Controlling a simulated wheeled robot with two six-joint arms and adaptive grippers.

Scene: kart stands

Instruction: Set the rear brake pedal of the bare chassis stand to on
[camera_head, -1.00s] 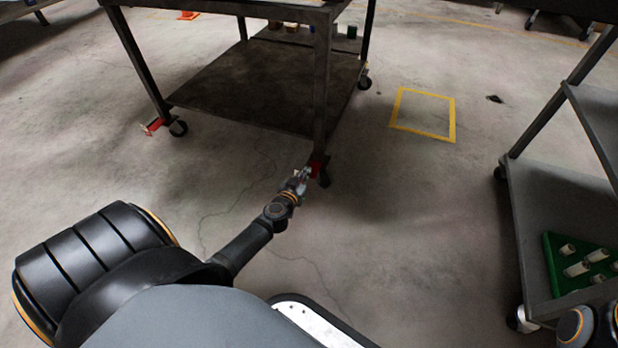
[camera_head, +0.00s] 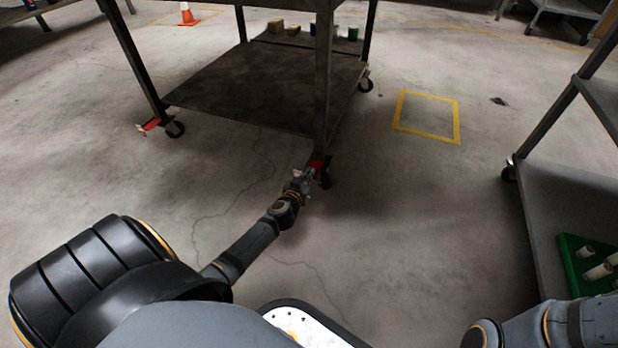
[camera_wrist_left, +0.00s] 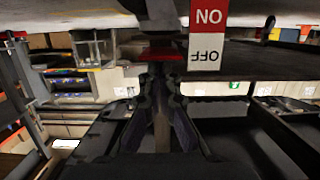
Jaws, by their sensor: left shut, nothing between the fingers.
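A dark metal stand (camera_head: 250,92) with a lower shelf and caster wheels stands ahead. A red brake pedal (camera_head: 317,165) sits at its near right caster, and another red pedal (camera_head: 150,126) at its left caster. My left gripper (camera_head: 307,177) is shut and empty, right at the near pedal. In the left wrist view the shut fingers (camera_wrist_left: 160,75) point at a red pedal edge (camera_wrist_left: 161,54), beside an upside-down red-and-white ON/OFF label (camera_wrist_left: 208,35). I cannot tell whether they touch it. The pedal's setting is unclear. My right arm shows at the lower right; its gripper is out of view.
A grey shelf cart (camera_head: 535,215) with a green tray (camera_head: 570,247) of pale cylinders stands on the right. A yellow floor square (camera_head: 460,125) lies between the stands. An orange cone (camera_head: 186,14) is far back. Open floor lies left of my arm and in the middle.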

